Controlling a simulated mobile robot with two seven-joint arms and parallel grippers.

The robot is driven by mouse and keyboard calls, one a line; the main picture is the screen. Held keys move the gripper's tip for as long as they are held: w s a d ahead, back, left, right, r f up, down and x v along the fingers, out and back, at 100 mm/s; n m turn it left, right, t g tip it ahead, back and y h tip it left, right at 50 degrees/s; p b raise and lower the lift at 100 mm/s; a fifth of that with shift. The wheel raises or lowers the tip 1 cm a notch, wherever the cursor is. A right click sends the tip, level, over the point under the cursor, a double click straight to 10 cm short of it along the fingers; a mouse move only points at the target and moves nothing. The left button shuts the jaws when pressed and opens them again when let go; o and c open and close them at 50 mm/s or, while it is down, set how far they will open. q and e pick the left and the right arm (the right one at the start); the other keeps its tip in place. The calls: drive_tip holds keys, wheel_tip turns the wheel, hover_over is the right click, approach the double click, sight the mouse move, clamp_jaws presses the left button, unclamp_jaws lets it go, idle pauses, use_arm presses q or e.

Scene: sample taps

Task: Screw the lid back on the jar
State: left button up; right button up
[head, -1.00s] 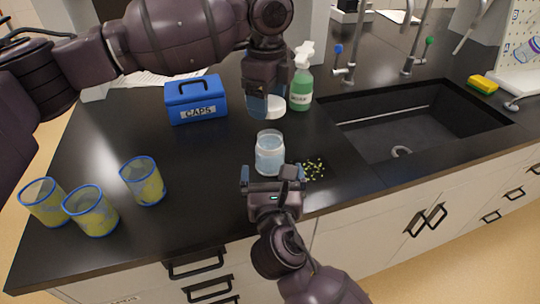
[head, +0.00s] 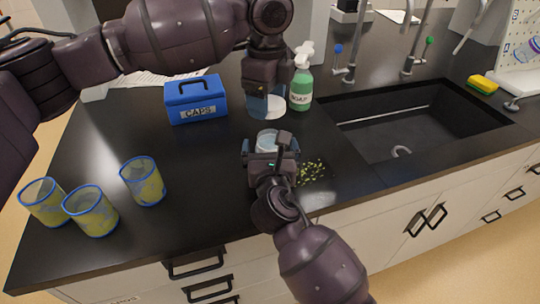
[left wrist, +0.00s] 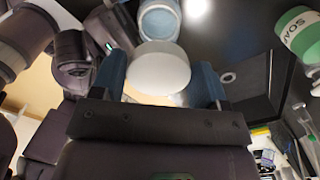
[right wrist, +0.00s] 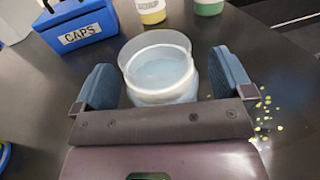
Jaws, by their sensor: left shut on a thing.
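The white round lid (head: 275,110) is between the fingers of my left gripper (head: 265,104), which is shut on it above the counter, behind the jar. The left wrist view shows the lid (left wrist: 160,72) between the blue fingers (left wrist: 162,88). The clear, open-topped jar (head: 267,138) stands upright on the black counter, with pale blue contents visible in the right wrist view (right wrist: 160,75). My right gripper (head: 270,148) is open, with one finger on each side of the jar. A gap shows between the left finger and the jar; contact on the right is unclear.
A blue CAPS box (head: 196,104) and a green soap bottle (head: 300,90) stand behind. Several blue-rimmed cups (head: 143,182) are at the left. Small yellow-green bits (head: 312,172) lie right of the jar. The sink (head: 400,125) is further right.

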sight(270, 134)
drive_tip(key=c, duration=1.2)
use_arm(q)
drive_tip(key=shift+f, duration=2.5)
drive_tip(key=shift+f, duration=0.1)
drive_tip(key=shift+f, duration=0.8)
drive_tip(key=shift+f, duration=0.5)
use_arm(e)
drive_tip(key=c, duration=0.4)
use_arm(q)
drive_tip(key=m, duration=0.4)
drive_tip(key=shift+w+d+m, duration=0.1)
drive_tip(key=shift+m, duration=0.2)
use_arm(e)
drive_tip(key=shift+c, duration=0.2)
use_arm(q)
drive_tip(key=m, duration=0.5)
drive_tip(key=shift+w+d, duration=0.1)
drive_tip(key=shift+d, duration=0.05)
